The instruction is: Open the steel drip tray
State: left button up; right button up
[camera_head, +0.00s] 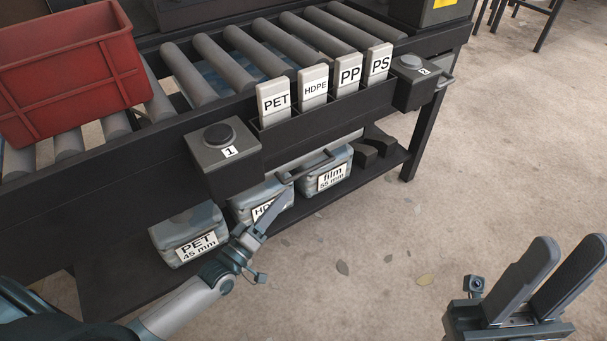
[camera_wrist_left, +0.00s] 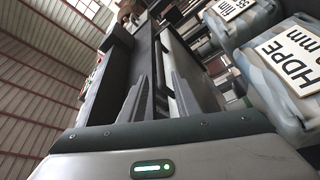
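The steel drip tray (camera_head: 322,147) shows as a pale grey strip below the conveyor's side rail, with a dark bar handle (camera_head: 308,168) on its front. It seems closed. My left gripper (camera_head: 278,201) points up towards the handle's left end, just below it in the picture; I cannot tell whether it touches. In the left wrist view its two fingers (camera_wrist_left: 162,82) stand apart, with a pale strip beyond them. My right gripper (camera_head: 573,247) is open and empty over the floor at the lower right.
Button box 1 (camera_head: 222,165) juts out above. A red crate (camera_head: 70,75) rests on the rollers.

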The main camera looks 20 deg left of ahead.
aim_at(303, 172)
pick_arm(q)
jog(key=b+x, duration=0.1)
jog(key=x, duration=0.9)
jog(key=shift+w+r+b, duration=0.1)
jog(key=shift+w+b, duration=0.05)
jog(key=shift+b, duration=0.2)
grip_shut()
